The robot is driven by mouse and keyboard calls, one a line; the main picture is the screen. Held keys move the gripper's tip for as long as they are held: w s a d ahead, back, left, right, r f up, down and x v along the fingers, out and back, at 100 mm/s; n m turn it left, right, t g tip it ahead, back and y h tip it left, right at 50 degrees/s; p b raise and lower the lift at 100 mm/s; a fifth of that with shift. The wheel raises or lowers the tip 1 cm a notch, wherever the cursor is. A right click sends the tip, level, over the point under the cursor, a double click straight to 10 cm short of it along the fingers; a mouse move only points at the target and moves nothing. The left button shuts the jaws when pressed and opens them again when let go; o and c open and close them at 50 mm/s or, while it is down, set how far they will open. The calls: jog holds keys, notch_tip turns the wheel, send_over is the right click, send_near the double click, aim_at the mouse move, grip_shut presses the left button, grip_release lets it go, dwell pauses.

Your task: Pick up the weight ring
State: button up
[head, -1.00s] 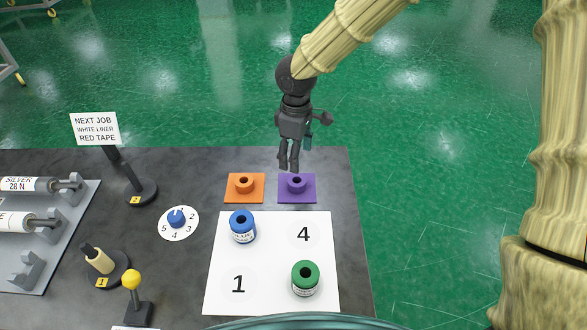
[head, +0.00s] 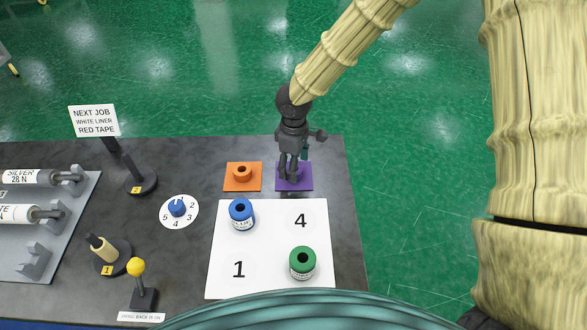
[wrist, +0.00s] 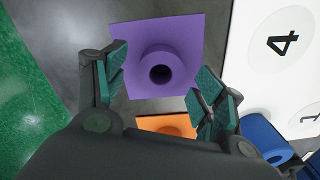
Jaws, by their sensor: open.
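A purple ring (wrist: 163,52) with a dark central hole stands on a purple square pad (wrist: 193,28). A similar orange ring (head: 243,170) stands on an orange pad (head: 232,184) to its left in the head view. No label tells which one is the weight ring. My gripper (wrist: 162,82) is open and empty, with its teal-padded fingers on either side of the purple ring in the wrist view. In the head view my gripper (head: 288,177) is over the purple pad and hides most of the purple ring. I cannot tell whether the fingers touch it.
A white sheet (head: 262,255) in front carries a blue roll (head: 241,213) and a green roll (head: 302,263). A numbered dial (head: 178,210), a yellow-knobbed lever (head: 136,268) and a sign (head: 95,121) stand left. The table's right edge is close to the purple pad.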

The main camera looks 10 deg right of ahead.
jog(key=shift+f, duration=1.05)
jog(key=c, duration=1.2)
jog(key=shift+o, duration=0.2)
jog(key=shift+r, duration=0.15)
